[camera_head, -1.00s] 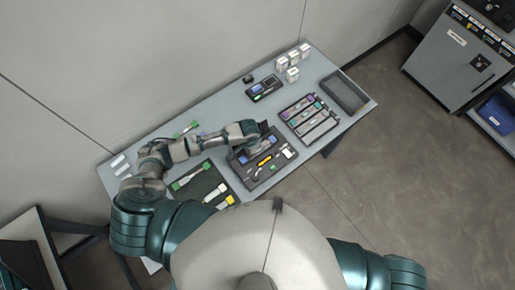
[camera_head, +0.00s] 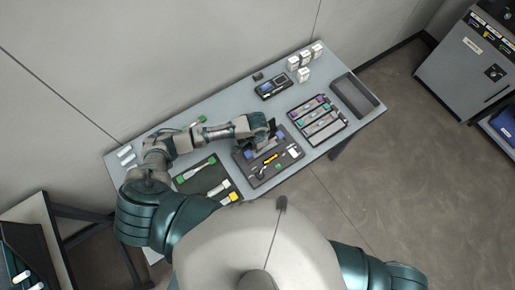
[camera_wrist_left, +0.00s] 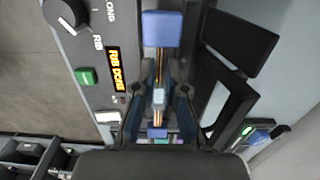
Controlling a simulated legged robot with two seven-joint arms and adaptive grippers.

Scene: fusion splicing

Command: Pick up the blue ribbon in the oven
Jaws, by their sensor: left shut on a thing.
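The blue ribbon (camera_wrist_left: 162,29) shows in the left wrist view as a blue block at the top, thin copper-coloured strands running down, a pale blue piece in the middle and a smaller blue block below. My left gripper (camera_wrist_left: 158,104) is shut on its middle part. The oven's grey panel (camera_wrist_left: 97,100) lies just left of the ribbon, with a black knob, a green button and a lit display reading "RIB DONE". My right gripper is out of view.
An open black lid (camera_wrist_left: 240,40) stands right of the ribbon. In the head view a compartment tray (camera_head: 318,122) and an empty dark bin (camera_head: 355,95) lie to the right. A black mat (camera_head: 205,178) with green and white pieces lies left. White boxes (camera_head: 304,60) stand at the back.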

